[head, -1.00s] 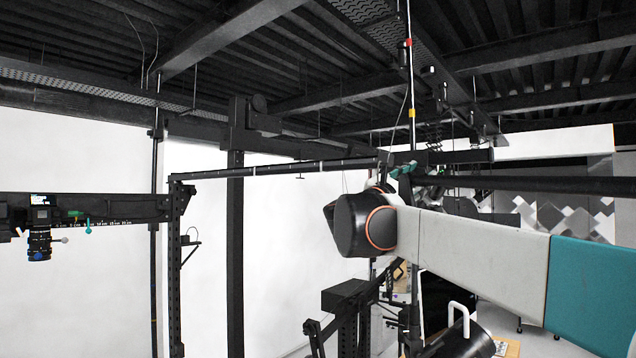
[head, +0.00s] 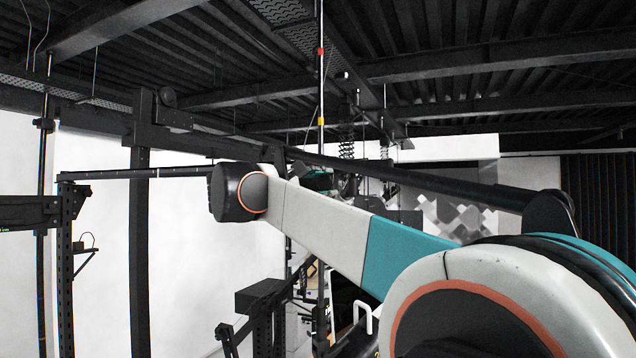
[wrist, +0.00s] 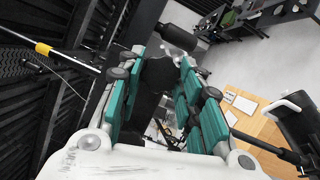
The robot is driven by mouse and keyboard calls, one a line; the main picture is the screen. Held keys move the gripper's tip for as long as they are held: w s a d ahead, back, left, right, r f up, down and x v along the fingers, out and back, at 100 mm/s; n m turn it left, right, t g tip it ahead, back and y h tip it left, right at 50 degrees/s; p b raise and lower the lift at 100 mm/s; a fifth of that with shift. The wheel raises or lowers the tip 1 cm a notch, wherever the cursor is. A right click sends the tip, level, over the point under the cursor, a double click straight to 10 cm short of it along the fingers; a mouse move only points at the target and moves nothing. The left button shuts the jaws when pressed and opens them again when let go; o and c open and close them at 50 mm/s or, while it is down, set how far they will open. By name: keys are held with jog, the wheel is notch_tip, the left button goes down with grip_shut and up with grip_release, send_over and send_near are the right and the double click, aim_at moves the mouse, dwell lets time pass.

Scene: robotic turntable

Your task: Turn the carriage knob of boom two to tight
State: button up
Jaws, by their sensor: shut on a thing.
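In the wrist view my gripper (wrist: 162,64) has its teal-padded fingers on either side of a dark, rounded knob-like part (wrist: 159,76). It is shut on this part, whose lower side is in shadow between the fingers. In the head view a little of my gripper's teal (head: 320,180) shows behind my arm, and the knob is hidden there. A long black boom (head: 430,183) runs behind my arm, with its thinner section (head: 130,174) reaching left. No label tells which boom this is, and the knob's turn setting cannot be read.
A vertical rod with red and yellow bands (head: 321,90) hangs near the gripper. A black post (head: 140,230) stands at left. Dark ceiling beams (head: 480,100) are overhead. In the wrist view a wooden table (wrist: 247,120) with papers lies below right, beside open grey floor.

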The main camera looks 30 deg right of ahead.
jog(key=shift+m, duration=0.5)
jog(key=o, duration=1.1)
jog(key=v, duration=1.2)
jog(key=shift+w+r, duration=0.1)
jog(key=shift+r, duration=0.15)
